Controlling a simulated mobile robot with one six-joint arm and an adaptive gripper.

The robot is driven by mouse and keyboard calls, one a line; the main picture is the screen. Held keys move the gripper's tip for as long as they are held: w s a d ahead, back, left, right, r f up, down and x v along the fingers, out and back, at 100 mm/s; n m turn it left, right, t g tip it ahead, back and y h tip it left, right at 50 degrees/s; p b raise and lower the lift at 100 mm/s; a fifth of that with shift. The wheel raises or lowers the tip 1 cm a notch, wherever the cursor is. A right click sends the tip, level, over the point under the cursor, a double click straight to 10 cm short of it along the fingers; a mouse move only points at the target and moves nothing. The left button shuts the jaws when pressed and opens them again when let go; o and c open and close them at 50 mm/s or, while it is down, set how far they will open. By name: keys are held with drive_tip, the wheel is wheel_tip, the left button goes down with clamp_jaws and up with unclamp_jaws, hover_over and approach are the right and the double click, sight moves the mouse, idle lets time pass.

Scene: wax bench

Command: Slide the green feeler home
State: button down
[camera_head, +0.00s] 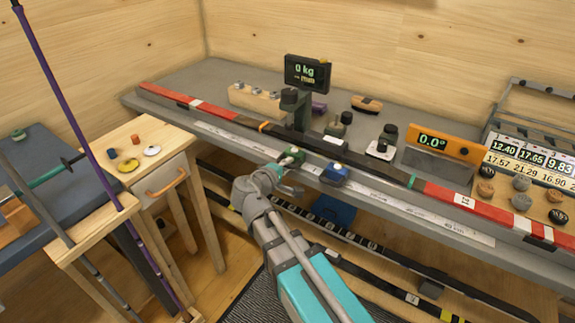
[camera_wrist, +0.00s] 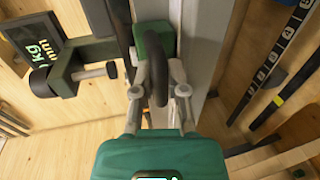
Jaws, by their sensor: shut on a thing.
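The green feeler (camera_head: 292,154) is a small green block at the front edge of the bench, below the display post. In the wrist view the green feeler (camera_wrist: 155,27) shows with a black looped handle. My gripper (camera_head: 283,164) reaches up to it from the front. In the wrist view my gripper (camera_wrist: 158,84) has its two fingers on either side of the black loop and is shut on it. The fingers partly hide the loop. A long red, black and white ski (camera_head: 450,195) lies along the bench behind the feeler. I cannot tell how far the feeler sits under it.
A blue block (camera_head: 335,174) sits just right of the feeler. A display (camera_head: 306,73) reading 0 kg stands on a post behind. An orange gauge (camera_head: 440,145) reads 0.0°. A small wooden table (camera_head: 120,135) with coloured discs stands left. Racked skis lie below the bench.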

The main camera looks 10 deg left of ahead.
drive_tip(key=c, duration=0.7)
unclamp_jaws()
drive_tip(key=shift+s+d, duration=0.25)
drive_tip(key=shift+o, duration=0.3)
drive_tip(key=shift+w+a, duration=0.1)
